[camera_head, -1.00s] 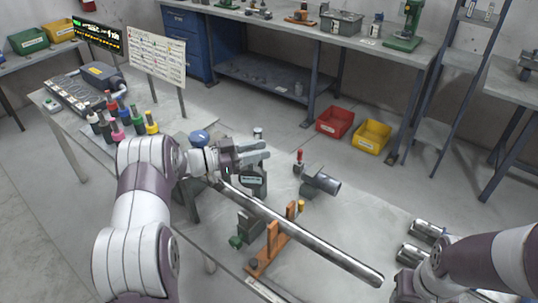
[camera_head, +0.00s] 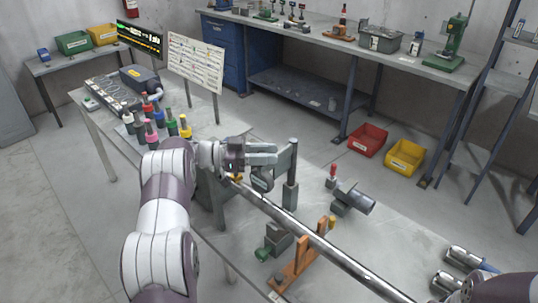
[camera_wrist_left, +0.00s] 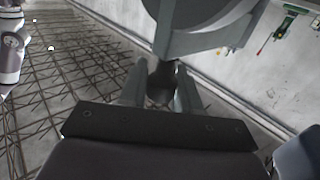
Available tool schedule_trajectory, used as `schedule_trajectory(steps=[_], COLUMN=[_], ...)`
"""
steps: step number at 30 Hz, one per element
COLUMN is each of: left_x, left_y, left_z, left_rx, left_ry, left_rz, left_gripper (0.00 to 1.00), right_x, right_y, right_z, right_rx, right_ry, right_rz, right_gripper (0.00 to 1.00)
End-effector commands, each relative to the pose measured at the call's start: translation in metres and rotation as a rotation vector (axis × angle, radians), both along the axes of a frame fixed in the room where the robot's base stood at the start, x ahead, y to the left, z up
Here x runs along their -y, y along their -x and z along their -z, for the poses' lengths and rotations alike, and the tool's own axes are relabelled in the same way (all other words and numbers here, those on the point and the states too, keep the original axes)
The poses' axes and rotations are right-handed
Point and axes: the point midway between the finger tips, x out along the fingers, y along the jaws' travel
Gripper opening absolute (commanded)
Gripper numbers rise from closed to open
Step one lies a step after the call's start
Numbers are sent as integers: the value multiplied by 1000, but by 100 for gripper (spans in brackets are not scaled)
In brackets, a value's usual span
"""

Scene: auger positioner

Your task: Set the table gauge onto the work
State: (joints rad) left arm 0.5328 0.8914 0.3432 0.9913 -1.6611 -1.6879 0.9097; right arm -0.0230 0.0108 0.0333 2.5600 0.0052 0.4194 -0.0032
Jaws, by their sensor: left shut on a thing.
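My left gripper (camera_head: 272,153) is above the table, near the upper left end of a long steel bar. It is shut on a dark grey piece with a rounded lower part, which I take for the table gauge (camera_head: 262,179). The gauge hangs under the fingers close to the bar, and I cannot tell whether they touch. In the left wrist view a large grey round part (camera_wrist_left: 200,40) lies beyond the fingers. The bar, apparently the work (camera_head: 320,245), slopes down to the right over an orange stand (camera_head: 298,268).
A grey upright post (camera_head: 291,170) stands just right of my left gripper. A dark cylinder on a block (camera_head: 355,198) and a red-topped piece (camera_head: 332,174) stand farther right. Several coloured-handled tools (camera_head: 160,125) stand at the left. The table between the bar and cylinder is mostly clear.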

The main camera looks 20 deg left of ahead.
Motion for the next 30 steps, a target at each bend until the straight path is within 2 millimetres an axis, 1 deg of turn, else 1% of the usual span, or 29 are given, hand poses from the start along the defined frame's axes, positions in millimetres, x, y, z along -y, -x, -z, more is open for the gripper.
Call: schedule_trajectory(steps=[12,13,14,15,23,26,29,30], left_x=[-1,-1,-1,-1,-2,-13,-36,-47], left_y=[1,1,1,1,1,5,14,19], left_z=[2,2,2,2,1,3,5,6], left_rx=[-4,-4,-4,-4,-1,0,0,-1], left_ry=[1,1,1,2,0,0,0,1], left_rz=[0,0,0,0,0,-3,-5,-5], left_gripper=[0,42,51,53,53,53,53,53], right_x=[0,0,0,0,0,0,0,0], right_y=[0,0,0,0,0,0,0,0], right_z=[0,0,0,0,1,6,14,17], right_rx=[0,0,0,0,0,0,0,0], right_ry=[0,0,0,0,0,0,0,0], right_rz=[0,0,0,0,0,0,0,0], right_gripper=[43,43,43,43,43,43,43,43])
